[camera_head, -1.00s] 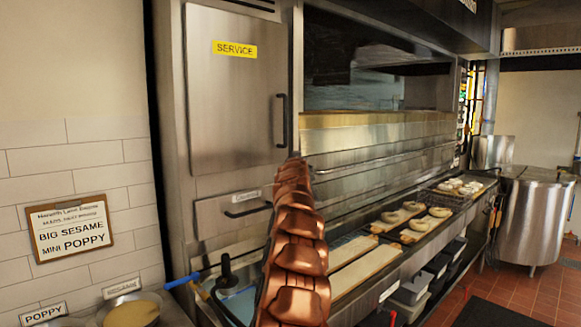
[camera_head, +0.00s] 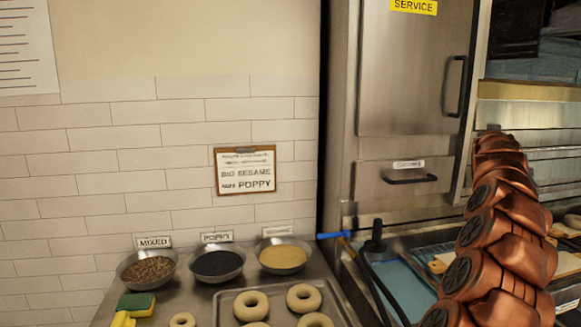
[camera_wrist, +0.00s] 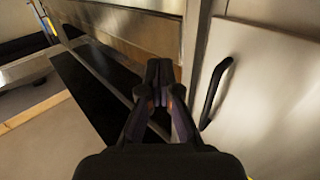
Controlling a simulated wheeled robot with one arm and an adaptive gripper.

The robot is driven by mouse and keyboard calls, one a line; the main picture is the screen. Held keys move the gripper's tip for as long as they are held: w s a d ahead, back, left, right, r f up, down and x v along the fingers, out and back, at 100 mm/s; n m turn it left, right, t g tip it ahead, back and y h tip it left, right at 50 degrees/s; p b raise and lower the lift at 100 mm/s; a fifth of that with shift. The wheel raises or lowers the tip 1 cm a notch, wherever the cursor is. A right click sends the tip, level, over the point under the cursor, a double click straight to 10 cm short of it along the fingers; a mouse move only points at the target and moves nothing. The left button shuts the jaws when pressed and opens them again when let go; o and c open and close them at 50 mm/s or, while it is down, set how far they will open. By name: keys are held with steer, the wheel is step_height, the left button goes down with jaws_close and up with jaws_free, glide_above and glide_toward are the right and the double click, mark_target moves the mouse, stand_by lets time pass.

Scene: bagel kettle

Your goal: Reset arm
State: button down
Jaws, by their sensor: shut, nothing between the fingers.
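My arm rises at the right of the head view as a copper-coloured segmented column; my gripper is outside that view. In the wrist view my gripper (camera_wrist: 160,88) is shut, its dark fingertips together and nothing between them. It is left of a dark bar handle (camera_wrist: 215,92) on a pale metal door (camera_wrist: 265,110). I cannot tell the exact gap between the fingers and the handle.
A steel counter holds bowls marked mixed (camera_head: 147,268) and poppy (camera_head: 218,264), a bowl of pale seeds (camera_head: 283,256), a tray (camera_head: 222,303) of bagels and a green-yellow sponge (camera_head: 136,304). A service cabinet (camera_head: 412,80) stands right of the tiled wall.

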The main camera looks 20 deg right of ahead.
steer(key=shift+a, duration=0.1)
